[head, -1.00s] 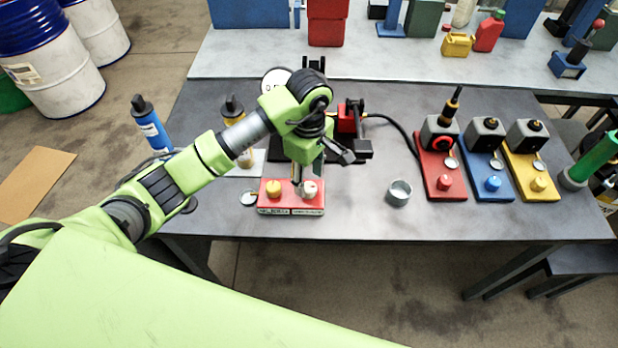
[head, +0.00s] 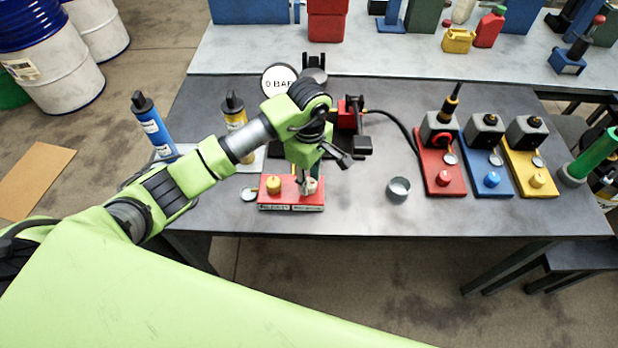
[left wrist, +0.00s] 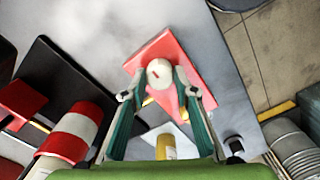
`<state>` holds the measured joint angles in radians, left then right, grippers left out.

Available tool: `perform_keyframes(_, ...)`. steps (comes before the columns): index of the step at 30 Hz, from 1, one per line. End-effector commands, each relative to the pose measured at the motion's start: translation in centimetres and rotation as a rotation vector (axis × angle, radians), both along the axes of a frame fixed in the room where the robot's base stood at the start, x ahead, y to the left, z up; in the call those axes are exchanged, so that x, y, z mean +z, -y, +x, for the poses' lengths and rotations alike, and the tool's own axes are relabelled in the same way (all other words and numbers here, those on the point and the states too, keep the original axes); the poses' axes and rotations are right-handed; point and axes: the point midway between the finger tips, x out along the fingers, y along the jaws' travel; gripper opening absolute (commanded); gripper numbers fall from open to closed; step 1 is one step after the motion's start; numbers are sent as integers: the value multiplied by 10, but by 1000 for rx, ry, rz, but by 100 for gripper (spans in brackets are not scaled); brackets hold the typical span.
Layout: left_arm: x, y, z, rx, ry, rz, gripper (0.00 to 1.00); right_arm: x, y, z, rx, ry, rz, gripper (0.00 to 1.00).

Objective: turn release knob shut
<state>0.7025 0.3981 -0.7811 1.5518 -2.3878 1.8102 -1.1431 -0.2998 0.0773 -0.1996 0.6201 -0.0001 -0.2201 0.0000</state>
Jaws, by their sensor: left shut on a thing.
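The release knob (left wrist: 159,73) is white with a short red mark and sits on a red base plate (left wrist: 190,55) in the left wrist view. In the head view it shows partly behind the fingers (head: 311,187), at the right of the red base plate (head: 290,207). A yellow knob (head: 273,184) stands to its left. My left gripper (left wrist: 158,90) is shut on the white knob, one finger on each side, reaching down from above. My left arm hides part of the stand behind the plate.
A round gauge (head: 280,80) behind my arm reads "0 BAR". A metal cup (head: 398,189) stands right of the plate. Red (head: 440,178), blue (head: 487,178) and yellow (head: 530,178) units stand further right. A blue bottle (head: 153,130) and a yellow bottle (head: 235,118) are at the left.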

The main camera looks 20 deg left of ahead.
Motion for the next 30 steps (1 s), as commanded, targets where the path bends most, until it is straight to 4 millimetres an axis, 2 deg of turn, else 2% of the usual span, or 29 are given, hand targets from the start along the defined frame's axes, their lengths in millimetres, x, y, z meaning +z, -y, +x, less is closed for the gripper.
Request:
perform_keyframes(11, -4, -2, 1, 202, 4, 3, 6, -34, 0, 0, 0, 0, 0, 44)
perform_keyframes(30, -3, -1, 1, 804, 3, 0, 6, -83, 3, 0, 2, 0, -3, 44)
